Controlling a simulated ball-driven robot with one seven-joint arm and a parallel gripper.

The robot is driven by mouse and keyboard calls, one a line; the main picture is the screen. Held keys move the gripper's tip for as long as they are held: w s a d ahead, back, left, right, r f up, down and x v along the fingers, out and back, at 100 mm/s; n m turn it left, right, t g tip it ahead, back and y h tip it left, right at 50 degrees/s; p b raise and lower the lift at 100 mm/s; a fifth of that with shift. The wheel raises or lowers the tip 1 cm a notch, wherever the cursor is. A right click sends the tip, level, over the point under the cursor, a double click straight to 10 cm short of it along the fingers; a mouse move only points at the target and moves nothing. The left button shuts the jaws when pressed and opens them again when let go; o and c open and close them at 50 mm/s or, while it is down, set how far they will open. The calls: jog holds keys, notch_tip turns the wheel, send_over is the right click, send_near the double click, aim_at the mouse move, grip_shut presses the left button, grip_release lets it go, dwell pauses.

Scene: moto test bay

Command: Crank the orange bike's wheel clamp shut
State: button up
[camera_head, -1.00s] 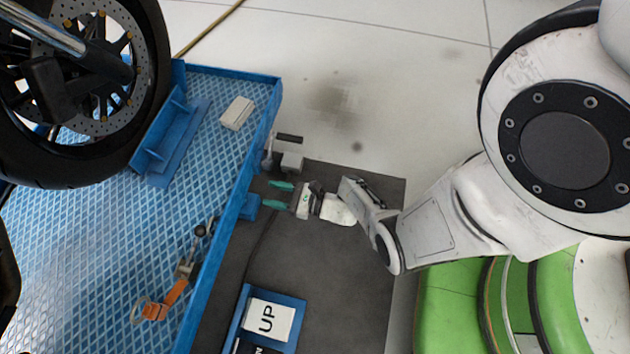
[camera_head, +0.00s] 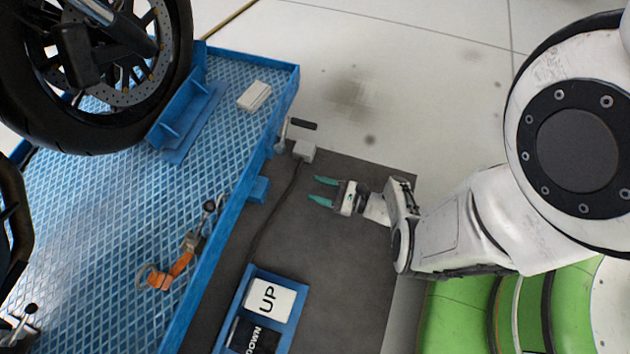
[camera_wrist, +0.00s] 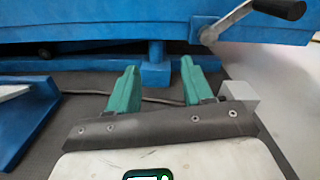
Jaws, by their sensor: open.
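My gripper (camera_head: 318,191) is open and empty above the dark mat, to the right of the blue lift platform (camera_head: 110,215). In the wrist view its two teal fingers (camera_wrist: 160,88) stand apart and point toward the platform's side. The crank (camera_head: 302,125), a metal arm with a black handle, sticks out from the platform's side, above my gripper in the head view. In the wrist view the crank (camera_wrist: 280,9) is at the upper right, apart from the fingers. A motorcycle wheel (camera_head: 95,75) stands by a blue clamp plate (camera_head: 186,125); the bike's colour does not show.
A pedal unit marked UP and DOWN (camera_head: 262,310) lies on the mat (camera_head: 335,275). A grey box (camera_head: 304,151) with a cable is below the crank. An orange strap (camera_head: 180,265) and a white block (camera_head: 254,95) lie on the platform. Floor beyond the mat is clear.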

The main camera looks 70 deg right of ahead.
jog(key=s+a+r+n+g+y+p, duration=0.1)
jog(key=a+r+n+g+y+p, duration=0.5)
jog(key=r+n+p, duration=0.4)
jog(key=shift+s+a+n+g+y+p, duration=0.25)
jog(key=shift+a+n+g+y+p, duration=0.1)
jog(key=shift+a+n+y, duration=0.5)
jog(key=shift+a+f, duration=0.1)
jog(key=shift+a, duration=0.05)
jog(key=shift+c, duration=0.5)
